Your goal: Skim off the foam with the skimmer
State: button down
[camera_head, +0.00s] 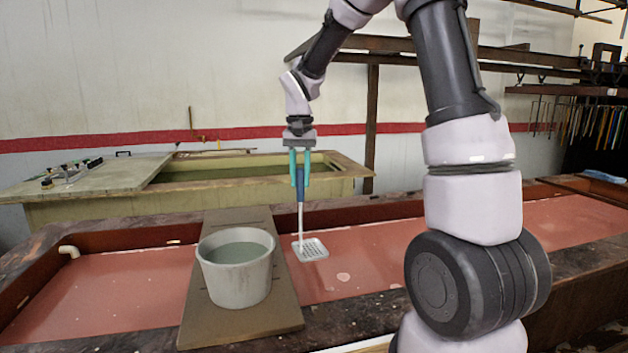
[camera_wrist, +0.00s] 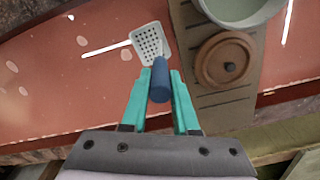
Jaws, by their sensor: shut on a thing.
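My gripper (camera_head: 299,165) is shut on the blue handle of the skimmer (camera_head: 311,249), which hangs down with its flat, perforated white head low over the red bath (camera_head: 360,262). I cannot tell whether the head touches the surface. In the wrist view the handle sits between the teal fingers (camera_wrist: 160,92) and the skimmer head (camera_wrist: 151,42) points away. Small pale foam patches (camera_head: 343,277) float in front and to the right of the head; some also show in the wrist view (camera_wrist: 82,41). A pale bucket (camera_head: 236,287) of greenish liquid stands left of the skimmer.
The bucket stands on a brown board (camera_head: 290,316) laid across the bath. A round wooden lid (camera_wrist: 224,64) with a knob lies on the board beside it in the wrist view. The bath has a dark raised rim (camera_head: 110,240). A second tank (camera_head: 120,209) stands behind.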

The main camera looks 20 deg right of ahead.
jog(key=shift+s+a, duration=0.45)
jog(key=shift+s, duration=0.1)
jog(key=shift+f, duration=0.25)
notch_tip(320, 180, down, 15)
jog(key=shift+r, duration=0.1)
jog(key=shift+d, duration=0.1)
jog(key=shift+d, duration=3.45)
jog(key=shift+w+d, duration=2.5)
jog(key=shift+d, duration=0.45)
jog(key=s+d, duration=1)
jog(key=d, duration=0.4)
